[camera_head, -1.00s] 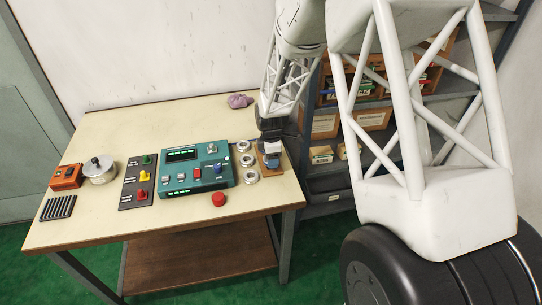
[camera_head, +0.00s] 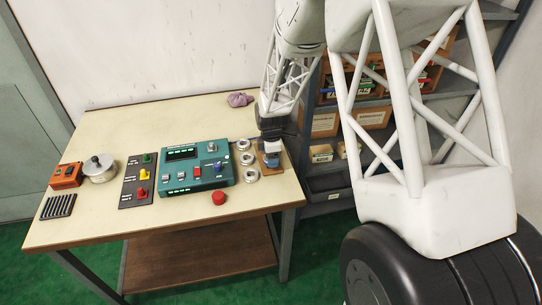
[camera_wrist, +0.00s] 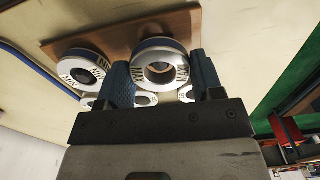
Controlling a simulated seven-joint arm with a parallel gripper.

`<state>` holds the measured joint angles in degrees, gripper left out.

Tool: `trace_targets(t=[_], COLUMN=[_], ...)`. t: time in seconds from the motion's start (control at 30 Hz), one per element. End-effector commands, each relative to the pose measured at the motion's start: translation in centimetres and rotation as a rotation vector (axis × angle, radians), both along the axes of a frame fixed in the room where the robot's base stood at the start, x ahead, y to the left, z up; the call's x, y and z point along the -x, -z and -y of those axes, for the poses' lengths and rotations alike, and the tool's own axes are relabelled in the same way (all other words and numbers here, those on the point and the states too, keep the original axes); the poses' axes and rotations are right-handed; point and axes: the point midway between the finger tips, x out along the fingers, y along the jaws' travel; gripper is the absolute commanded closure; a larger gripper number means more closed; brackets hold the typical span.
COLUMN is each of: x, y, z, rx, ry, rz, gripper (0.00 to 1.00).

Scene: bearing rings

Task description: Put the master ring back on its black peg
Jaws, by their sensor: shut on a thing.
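My gripper (camera_wrist: 163,82) has its two blue-padded fingers shut on a silver ring marked MAX (camera_wrist: 181,76), with a blue band at its edge. The hole of this master ring looks brownish, and no black peg shows clearly in it. A second ring, marked MIN (camera_wrist: 68,69), is to the left with a dark centre. Both show against a wooden board (camera_wrist: 112,38). In the head view my gripper (camera_head: 271,158) is over this board (camera_head: 262,147) at the table's right end. The ring's underside and its gap from the board cannot be told.
A teal console (camera_head: 196,167), a red button (camera_head: 219,197) and a black switch panel (camera_head: 138,181) are further left. A purple cloth (camera_head: 239,99) lies behind. Shelves (camera_head: 335,165) stand right of the table.

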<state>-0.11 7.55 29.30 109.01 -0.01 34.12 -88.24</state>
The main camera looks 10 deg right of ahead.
Motion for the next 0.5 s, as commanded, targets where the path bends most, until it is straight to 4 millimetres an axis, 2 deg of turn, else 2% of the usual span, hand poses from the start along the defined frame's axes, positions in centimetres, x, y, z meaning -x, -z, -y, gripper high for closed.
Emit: trace_targets(t=[0.5], x=[-0.01], y=[0.72], z=[0.00], rx=[0.000], ry=[0.000], rz=[0.000], gripper=[0.71])
